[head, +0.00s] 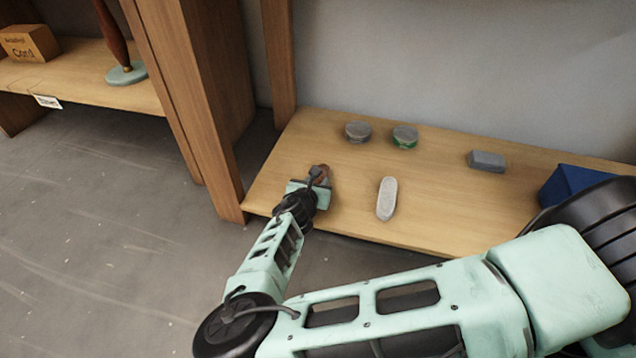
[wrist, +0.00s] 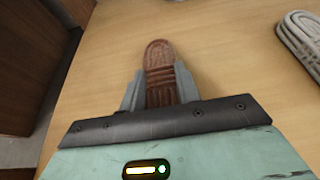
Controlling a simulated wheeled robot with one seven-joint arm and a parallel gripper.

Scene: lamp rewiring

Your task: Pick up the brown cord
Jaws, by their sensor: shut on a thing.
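The brown cord (wrist: 159,72) is a bundled coil with a rounded end, seen in the wrist view between the two grey fingers. In the head view the brown cord (head: 320,169) shows only as a small brown patch at the tip of my arm, partly hidden by the gripper. My gripper (wrist: 160,88) is shut on it, with one finger on each side. In the head view my gripper (head: 315,182) is over the left part of the wooden shelf (head: 345,205). I cannot tell whether the cord touches the shelf.
A pale grey cord bundle (head: 387,198) lies right of my gripper. Two round grey items, one (head: 358,131) plain and one (head: 405,136) green-edged, sit behind. A grey block (head: 487,160) and a blue object (head: 572,186) are further right. A wooden post (head: 200,110) stands close on the left.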

